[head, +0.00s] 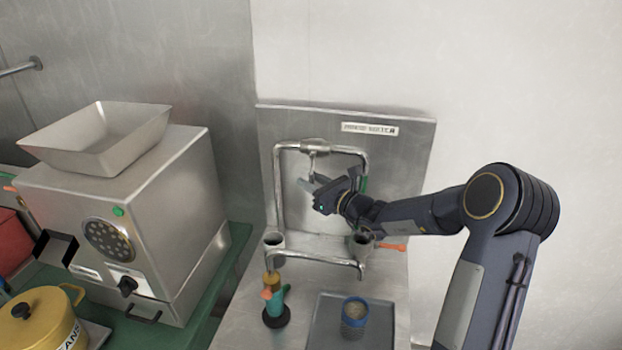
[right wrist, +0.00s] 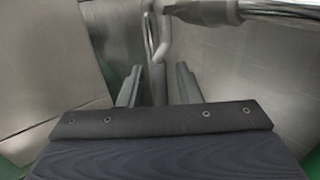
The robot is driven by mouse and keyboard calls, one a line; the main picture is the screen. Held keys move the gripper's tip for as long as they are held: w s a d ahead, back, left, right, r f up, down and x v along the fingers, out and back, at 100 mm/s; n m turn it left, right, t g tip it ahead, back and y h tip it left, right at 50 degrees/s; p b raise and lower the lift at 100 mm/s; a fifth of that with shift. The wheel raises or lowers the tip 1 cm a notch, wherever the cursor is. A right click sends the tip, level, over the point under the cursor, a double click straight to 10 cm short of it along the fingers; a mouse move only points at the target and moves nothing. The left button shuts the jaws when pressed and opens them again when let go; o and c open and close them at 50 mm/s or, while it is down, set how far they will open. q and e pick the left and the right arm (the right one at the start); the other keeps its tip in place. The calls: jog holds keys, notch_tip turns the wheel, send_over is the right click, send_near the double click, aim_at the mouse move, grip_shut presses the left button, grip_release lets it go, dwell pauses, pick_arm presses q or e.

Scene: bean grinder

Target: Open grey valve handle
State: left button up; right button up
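The grey valve handle hangs from the top pipe in the right wrist view (right wrist: 158,82), its lower end between the two fingers of my right gripper (right wrist: 158,90). The fingers stand apart, with gaps visible beside the handle. In the head view, my right gripper (head: 318,188) reaches in from the right, inside the pipe frame (head: 278,190). It partly hides the handle there; a pale grey piece (head: 304,184) shows at the fingertips. Contact cannot be told. My left gripper is not in view.
A steel grinder (head: 150,215) with a hopper (head: 98,135) stands at left. An orange handle (head: 392,247) sticks out right of the lower pipe.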

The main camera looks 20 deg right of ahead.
jog(key=shift+w+a, duration=0.1)
jog(key=shift+w, duration=0.05)
grip_shut()
